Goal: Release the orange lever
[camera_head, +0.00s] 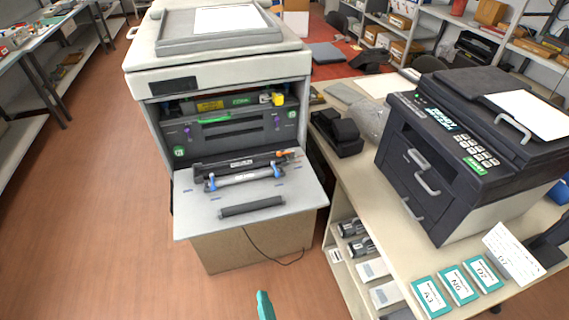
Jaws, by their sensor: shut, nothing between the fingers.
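A small orange lever (287,154) shows at the right end of the black toner cartridge (232,166) on the printer's lowered front door (197,217). The cartridge lies across the door with a grey bar and blue end pieces in front of it. At this size I cannot tell the lever's exact position. My gripper (263,294) shows only as a teal tip at the bottom edge, well in front of the door. It is shut and empty, apart from the lever and the cartridge. The rest of the gripper is out of view.
The large printer (215,75) is open, with a green handle and a yellow part inside. A black printer (470,150) stands on the right table (352,178), with several teal-and-white boxes (458,285) at the table's front. The wooden floor (90,200) to the left is clear.

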